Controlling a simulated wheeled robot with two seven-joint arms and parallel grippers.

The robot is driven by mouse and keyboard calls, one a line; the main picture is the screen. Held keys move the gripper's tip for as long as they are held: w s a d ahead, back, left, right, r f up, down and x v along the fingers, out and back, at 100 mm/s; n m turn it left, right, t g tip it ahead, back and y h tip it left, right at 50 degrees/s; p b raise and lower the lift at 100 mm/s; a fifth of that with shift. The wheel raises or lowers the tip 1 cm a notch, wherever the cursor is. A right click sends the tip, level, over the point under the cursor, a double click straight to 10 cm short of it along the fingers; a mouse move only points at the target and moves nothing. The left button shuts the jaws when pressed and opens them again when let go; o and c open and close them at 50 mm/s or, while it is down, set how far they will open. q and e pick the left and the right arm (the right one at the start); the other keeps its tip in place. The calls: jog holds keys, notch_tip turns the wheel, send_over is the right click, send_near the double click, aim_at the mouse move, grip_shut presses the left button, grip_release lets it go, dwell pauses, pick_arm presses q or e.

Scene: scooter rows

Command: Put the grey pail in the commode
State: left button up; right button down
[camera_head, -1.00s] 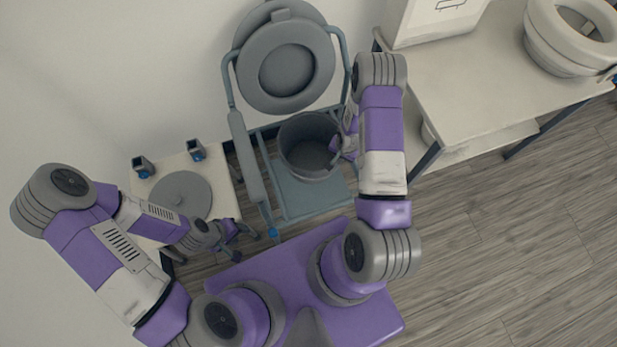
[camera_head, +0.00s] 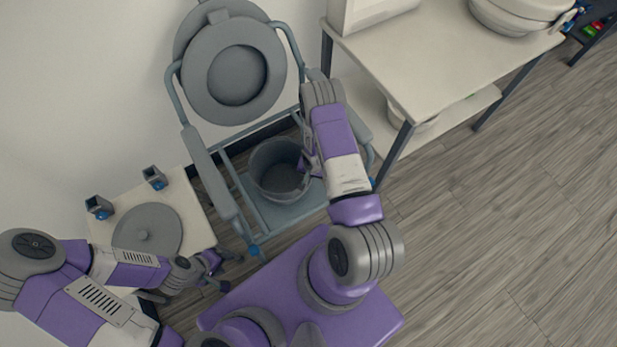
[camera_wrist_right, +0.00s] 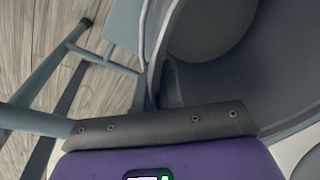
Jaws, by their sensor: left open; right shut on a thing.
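The grey pail (camera_head: 278,180) is upright within the blue-grey frame of the commode (camera_head: 208,172), over its lower panel. I cannot tell whether it rests on anything. The commode's round seat and lid are raised against the wall. My right gripper (camera_head: 309,163) is shut on the pail's right rim. In the right wrist view the pail's inner wall (camera_wrist_right: 278,62) fills the upper right; the fingertips are largely hidden. My left gripper (camera_head: 226,270) is open and empty, at the commode's front left, apart from the pail.
A small white table at left holds a grey round lid (camera_head: 147,230) and two small dark holders (camera_head: 155,178). A larger table (camera_head: 430,60) at right bears a white box and a white basin (camera_head: 510,15). The wooden floor at lower right is clear.

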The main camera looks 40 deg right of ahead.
notch_tip(320, 180, down, 2)
jog(key=shift+f, duration=0.1)
jog(key=shift+f, duration=0.1)
jog(key=c, duration=1.3)
grip_release()
jog(key=shift+o, duration=0.2)
